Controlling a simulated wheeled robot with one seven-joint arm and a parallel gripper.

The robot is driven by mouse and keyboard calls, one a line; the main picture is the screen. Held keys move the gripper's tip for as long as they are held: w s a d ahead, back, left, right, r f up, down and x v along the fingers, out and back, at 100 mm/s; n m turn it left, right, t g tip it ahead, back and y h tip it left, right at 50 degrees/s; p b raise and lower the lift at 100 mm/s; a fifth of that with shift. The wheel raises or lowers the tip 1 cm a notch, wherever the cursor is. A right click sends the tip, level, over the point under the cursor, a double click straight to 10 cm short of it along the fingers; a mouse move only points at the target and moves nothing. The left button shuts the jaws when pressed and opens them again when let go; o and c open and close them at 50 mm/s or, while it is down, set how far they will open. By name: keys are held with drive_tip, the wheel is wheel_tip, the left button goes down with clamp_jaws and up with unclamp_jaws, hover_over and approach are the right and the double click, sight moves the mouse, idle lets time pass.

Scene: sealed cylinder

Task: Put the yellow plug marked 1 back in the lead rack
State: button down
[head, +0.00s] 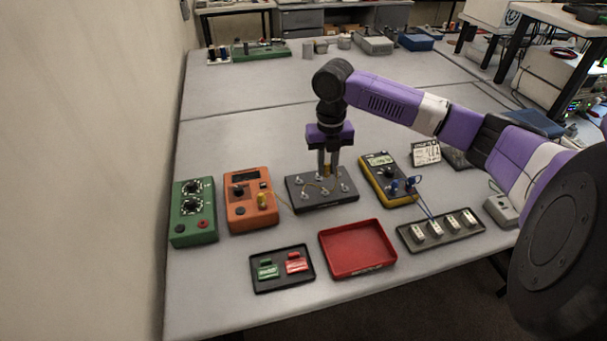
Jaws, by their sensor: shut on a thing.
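My gripper (328,174) points straight down over the black terminal board (308,203) and is shut on a small yellow plug (327,170), mostly hidden between the fingers. I cannot tell whether the plug touches the board. A yellow lead (285,201) runs across the board toward the orange meter (240,213). Another yellow plug (262,200) stands in the front of that meter. The number on either plug is too small to read. I cannot tell for sure which thing is the lead rack.
A green box (193,228) stands at the left. A yellow multimeter (376,176) with blue leads is to the right. In front are a black tray (283,285), a red tray (357,262) and a black strip (452,239) with white blocks.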

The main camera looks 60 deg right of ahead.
sight(327, 176)
drive_tip(key=shift+n, duration=0.6)
drive_tip(key=shift+f, duration=0.15)
drive_tip(key=shift+f+b, duration=2.05)
drive_tip(key=shift+f, duration=0.75)
drive_tip(key=shift+f, duration=0.3)
drive_tip(key=c, duration=1.2)
unclamp_jaws()
drive_tip(key=shift+r+b, duration=0.85)
drive_tip(key=shift+r, duration=3.1)
